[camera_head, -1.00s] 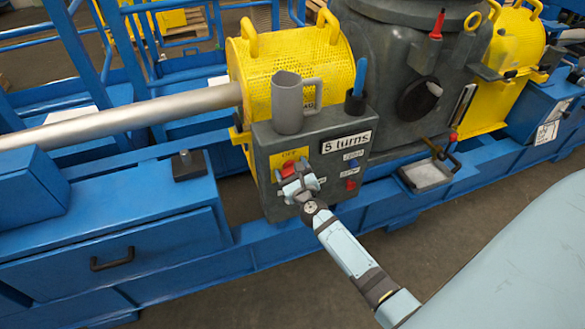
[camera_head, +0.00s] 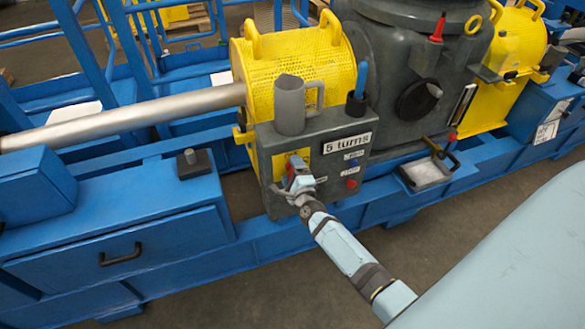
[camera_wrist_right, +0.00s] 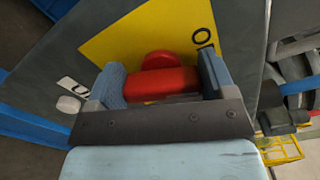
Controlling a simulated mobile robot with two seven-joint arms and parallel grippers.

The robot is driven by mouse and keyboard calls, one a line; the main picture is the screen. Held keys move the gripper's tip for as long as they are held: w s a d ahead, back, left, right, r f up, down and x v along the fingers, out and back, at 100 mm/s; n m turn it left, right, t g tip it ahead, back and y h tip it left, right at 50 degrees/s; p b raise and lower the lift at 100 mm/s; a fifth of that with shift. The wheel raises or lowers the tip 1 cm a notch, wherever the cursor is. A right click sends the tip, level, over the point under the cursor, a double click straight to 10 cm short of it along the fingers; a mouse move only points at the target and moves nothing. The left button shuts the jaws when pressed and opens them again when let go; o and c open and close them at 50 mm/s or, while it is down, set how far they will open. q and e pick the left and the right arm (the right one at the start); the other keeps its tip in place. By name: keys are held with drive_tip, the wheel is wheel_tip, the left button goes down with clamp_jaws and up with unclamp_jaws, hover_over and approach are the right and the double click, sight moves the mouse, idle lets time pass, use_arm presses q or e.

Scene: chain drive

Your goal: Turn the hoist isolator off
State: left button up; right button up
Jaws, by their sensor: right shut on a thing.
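The hoist isolator is a red handle (camera_wrist_right: 162,84) on a yellow plate (camera_wrist_right: 135,40), which also shows on the front of the grey control box in the head view (camera_head: 279,164). My right gripper (camera_head: 297,170) is at this plate and covers most of it and the handle. In the right wrist view, the two fingers of the right gripper (camera_wrist_right: 162,82) are on either side of the red handle and shut on it. Part of the plate's lettering shows, tilted. My left gripper is not in view.
The grey control box (camera_head: 265,150) carries a grey mug (camera_head: 289,105), a pot with a blue-handled tool (camera_head: 358,88), a "5 turns" label (camera_head: 347,142), and blue and red buttons (camera_head: 351,183) close right of my gripper. A blue bench (camera_head: 120,240) stands left.

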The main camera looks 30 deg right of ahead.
drive_tip(key=shift+f+n+p, duration=0.15)
drive_tip(key=shift+n+p, duration=0.45)
drive_tip(key=shift+n, duration=1.2)
drive_tip(key=o, duration=0.9)
drive_tip(key=v, duration=1.4)
drive_tip(key=shift+w+a, duration=0.1)
